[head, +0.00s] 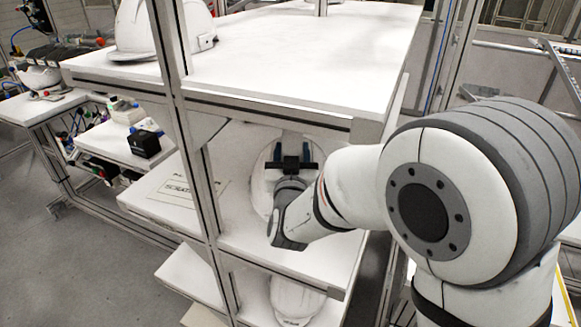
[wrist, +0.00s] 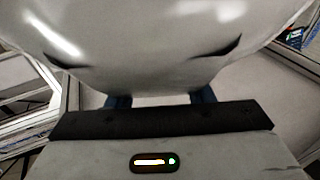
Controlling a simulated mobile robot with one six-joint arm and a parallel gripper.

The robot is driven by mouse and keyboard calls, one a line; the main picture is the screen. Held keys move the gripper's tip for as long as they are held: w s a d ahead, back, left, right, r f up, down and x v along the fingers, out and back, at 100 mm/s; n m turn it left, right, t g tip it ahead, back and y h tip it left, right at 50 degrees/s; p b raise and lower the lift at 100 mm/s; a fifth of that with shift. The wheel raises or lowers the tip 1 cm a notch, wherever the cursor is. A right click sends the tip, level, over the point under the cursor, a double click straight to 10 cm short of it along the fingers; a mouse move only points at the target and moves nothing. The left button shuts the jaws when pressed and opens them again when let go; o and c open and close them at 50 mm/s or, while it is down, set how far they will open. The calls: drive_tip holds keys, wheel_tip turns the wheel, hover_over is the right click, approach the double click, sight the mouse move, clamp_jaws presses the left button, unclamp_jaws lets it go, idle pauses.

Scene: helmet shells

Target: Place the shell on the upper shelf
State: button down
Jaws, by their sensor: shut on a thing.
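My gripper (head: 291,152) reaches into the middle bay of the rack, below the top board. Its blue fingers are shut on a white helmet shell (head: 262,186), which is partly hidden behind the gripper and my arm. In the wrist view the shell (wrist: 150,60) fills the upper part, smooth, with two dark slots. The blue fingers (wrist: 160,100) meet its near edge. I cannot tell whether the shell touches the middle shelf (head: 300,258). The upper shelf (head: 290,45) is a wide white board above the gripper.
A white helmet (head: 150,28) stands at the upper shelf's left; its middle and right are clear. Another white shell (head: 297,298) lies on the lower shelf. A metal post (head: 185,110) rises left of the gripper. A labelled sheet (head: 188,192) lies on the middle shelf.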

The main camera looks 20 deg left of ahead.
wheel_tip(320, 180, down, 4)
drive_tip(key=shift+f+p, duration=0.2)
drive_tip(key=shift+p, duration=0.2)
drive_tip(key=shift+f+b, duration=0.25)
drive_tip(key=shift+b, duration=0.05)
drive_tip(key=c, duration=0.7)
unclamp_jaws()
drive_tip(key=shift+s, duration=0.1)
drive_tip(key=shift+r, duration=0.2)
drive_tip(key=shift+s+d+f, duration=0.15)
drive_tip(key=shift+s+f, duration=0.05)
drive_tip(key=shift+s, duration=0.1)
drive_tip(key=b+v, duration=0.3)
drive_tip(key=v, duration=0.8)
drive_tip(key=shift+s, duration=0.2)
